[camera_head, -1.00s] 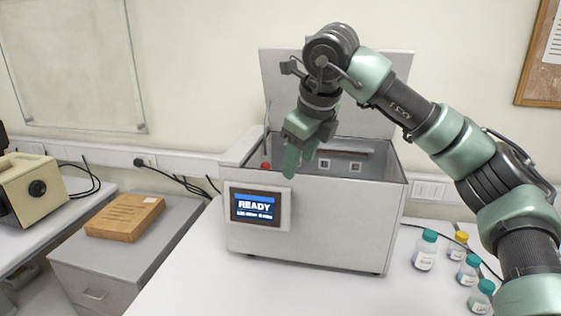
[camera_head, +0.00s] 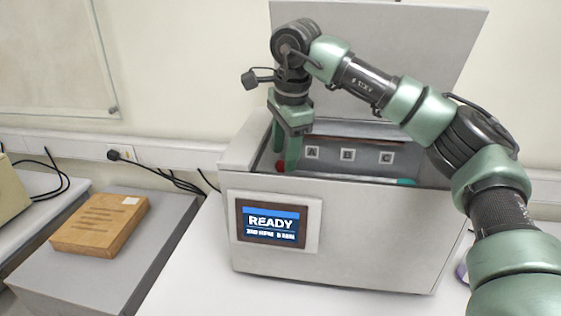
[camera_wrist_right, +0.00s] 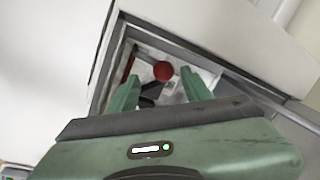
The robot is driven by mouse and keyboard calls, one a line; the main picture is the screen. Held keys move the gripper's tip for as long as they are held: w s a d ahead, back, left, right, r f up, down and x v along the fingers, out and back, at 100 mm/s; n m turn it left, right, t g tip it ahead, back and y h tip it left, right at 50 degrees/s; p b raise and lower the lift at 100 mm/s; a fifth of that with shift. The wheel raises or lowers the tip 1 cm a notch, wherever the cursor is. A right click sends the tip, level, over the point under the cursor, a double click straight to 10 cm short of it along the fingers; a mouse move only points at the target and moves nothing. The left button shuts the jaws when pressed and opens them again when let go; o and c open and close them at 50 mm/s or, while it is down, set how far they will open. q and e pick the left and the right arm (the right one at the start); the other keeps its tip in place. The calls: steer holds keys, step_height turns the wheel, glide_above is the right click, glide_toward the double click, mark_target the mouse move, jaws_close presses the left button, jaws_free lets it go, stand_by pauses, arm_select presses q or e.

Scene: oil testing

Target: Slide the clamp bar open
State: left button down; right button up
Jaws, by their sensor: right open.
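A grey box-shaped tester (camera_head: 340,228) stands on the white bench with its lid (camera_head: 420,50) raised and its screen (camera_head: 270,222) reading READY. My right gripper (camera_head: 284,160) points down into the left end of its open chamber. A red ball knob (camera_head: 280,167) shows low beside the fingers. In the right wrist view the red knob (camera_wrist_right: 163,72) lies between and beyond the two open fingers (camera_wrist_right: 158,86), with a dark bar (camera_wrist_right: 150,92) below it. Whether the fingers touch the knob is unclear. The knob's link to a clamp bar is hidden. My left gripper is out of view.
Markers A, B and C (camera_head: 347,155) line the chamber's inner back wall. The chamber walls close in around my right gripper. A wooden block (camera_head: 100,225) lies on a grey cabinet at the left, with cables behind it.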

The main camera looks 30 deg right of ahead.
mark_target(282, 161)
steer(key=f, duration=0.2)
steer(key=shift+w+d+f+p, duration=0.1)
steer(key=shift+w+f+p, duration=0.25)
steer(key=shift+w+f, duration=0.3)
steer(key=shift+f, duration=0.25)
steer(key=shift+w+f, duration=0.2)
steer(key=shift+f, duration=0.3)
steer(key=shift+s, duration=0.1)
steer(key=shift+c, duration=1)
jaws_close()
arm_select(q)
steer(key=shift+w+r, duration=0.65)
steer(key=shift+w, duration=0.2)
